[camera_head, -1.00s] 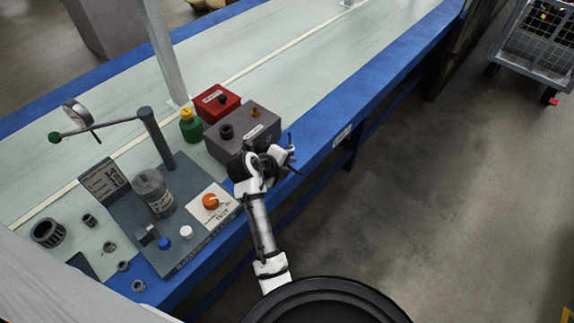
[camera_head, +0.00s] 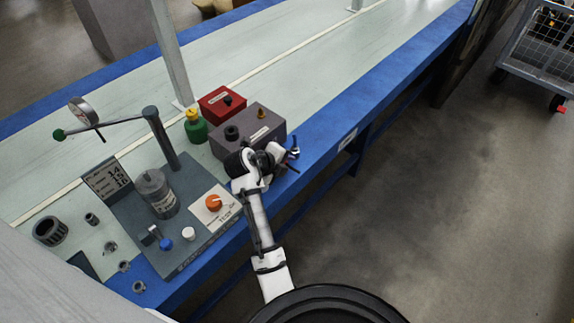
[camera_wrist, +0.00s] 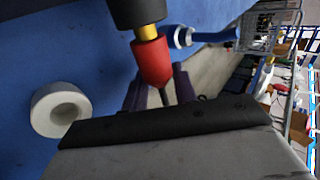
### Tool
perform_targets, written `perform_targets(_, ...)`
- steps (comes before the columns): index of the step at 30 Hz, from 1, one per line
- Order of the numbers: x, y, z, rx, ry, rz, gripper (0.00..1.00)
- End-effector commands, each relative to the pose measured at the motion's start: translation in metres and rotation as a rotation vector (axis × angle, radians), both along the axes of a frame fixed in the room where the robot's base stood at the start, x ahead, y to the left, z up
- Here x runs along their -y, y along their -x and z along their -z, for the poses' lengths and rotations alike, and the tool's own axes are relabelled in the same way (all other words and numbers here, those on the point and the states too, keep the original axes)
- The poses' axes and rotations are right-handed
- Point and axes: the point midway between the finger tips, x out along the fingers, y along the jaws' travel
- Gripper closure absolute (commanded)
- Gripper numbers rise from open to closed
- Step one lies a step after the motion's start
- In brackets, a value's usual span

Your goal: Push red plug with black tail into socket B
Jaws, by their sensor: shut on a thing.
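My gripper (camera_head: 291,155) is beside the right side of the purple-grey box (camera_head: 262,125), above the blue table edge. A gold-coloured section (camera_wrist: 146,32) joins the plug's front to a black cylinder (camera_wrist: 136,10) cut off by the top edge. I cannot tell how deep the plug sits. The plug is hidden in the head view, and no label B is readable.
A white ring (camera_wrist: 60,108) and a blue rod with a white end (camera_wrist: 205,37) flank the plug in the wrist view. A red box (camera_head: 221,104), a green bottle with a yellow top (camera_head: 195,127) and a grey panel with an orange knob (camera_head: 213,202) stand nearby. Open floor lies right.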

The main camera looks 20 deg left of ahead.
Motion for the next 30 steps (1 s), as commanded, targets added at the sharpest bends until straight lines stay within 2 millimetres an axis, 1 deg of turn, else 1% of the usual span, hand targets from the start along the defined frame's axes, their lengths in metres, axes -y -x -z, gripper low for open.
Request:
perform_targets(13,-0.011,-0.004,0.0,0.001,0.0,-0.002,0.95)
perform_targets(22,-0.014,-0.005,-0.001,0.003,-0.001,-0.004,0.95)
perform_targets(23,-0.014,-0.005,-0.001,0.003,-0.002,-0.004,0.7)
perform_targets(28,-0.014,-0.005,-0.001,0.003,-0.001,-0.002,0.47)
perform_targets(30,-0.013,-0.005,-0.001,0.001,-0.001,-0.001,0.47)
